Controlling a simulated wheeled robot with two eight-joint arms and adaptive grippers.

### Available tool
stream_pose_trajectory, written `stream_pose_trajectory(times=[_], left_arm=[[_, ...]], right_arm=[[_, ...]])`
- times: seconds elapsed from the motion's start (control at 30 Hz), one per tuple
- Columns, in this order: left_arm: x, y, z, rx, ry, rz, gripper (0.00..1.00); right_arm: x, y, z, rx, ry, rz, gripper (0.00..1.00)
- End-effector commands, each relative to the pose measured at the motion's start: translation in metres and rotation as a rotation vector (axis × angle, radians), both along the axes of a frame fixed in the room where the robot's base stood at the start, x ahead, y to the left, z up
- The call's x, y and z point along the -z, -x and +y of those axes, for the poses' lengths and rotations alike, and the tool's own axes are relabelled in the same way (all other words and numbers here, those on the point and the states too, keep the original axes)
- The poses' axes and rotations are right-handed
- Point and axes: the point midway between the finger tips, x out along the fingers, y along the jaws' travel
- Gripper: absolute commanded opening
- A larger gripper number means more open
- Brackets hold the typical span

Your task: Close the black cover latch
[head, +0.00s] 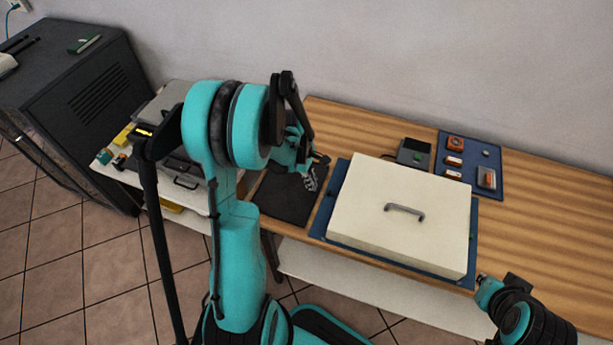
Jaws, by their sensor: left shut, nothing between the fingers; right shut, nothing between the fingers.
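A large cream cover (400,237) with a grey handle (404,209) on top lies flat over a blue tray (323,222) on the wooden table. I cannot clearly make out a black latch on its visible sides. My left gripper (311,178) is shut and empty, just left of the cover, above a black mat. Its arm hides part of the table's left end. My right gripper (483,279) is shut and empty by the cover's front right corner, at the table's front edge; its fingers are small and partly hidden.
A blue mat (471,141) with several small orange and grey parts lies behind the cover, beside a dark grey box (413,153). A grey case (184,176) stands on a white bench at the left, near a dark cabinet (95,90). The table's right side is clear.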

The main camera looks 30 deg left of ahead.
Motion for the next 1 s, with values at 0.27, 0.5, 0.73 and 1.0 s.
stream_pose_trajectory(times=[0.27,0.5,0.73,1.0], left_arm=[[-0.002,-0.007,-0.029,0.003,0.000,-0.001,0.00],[-0.003,-0.007,-0.031,0.001,0.000,0.000,0.00],[-0.003,-0.009,-0.038,0.004,0.000,-0.001,0.00],[-0.003,-0.012,-0.052,0.003,0.002,0.000,0.00]], right_arm=[[0.006,0.000,0.000,0.000,0.000,0.000,0.00],[0.006,0.000,0.000,0.000,0.000,0.000,0.00],[0.007,0.000,0.000,0.000,0.000,0.000,0.00],[0.009,0.000,0.000,0.000,0.000,0.000,0.00]])
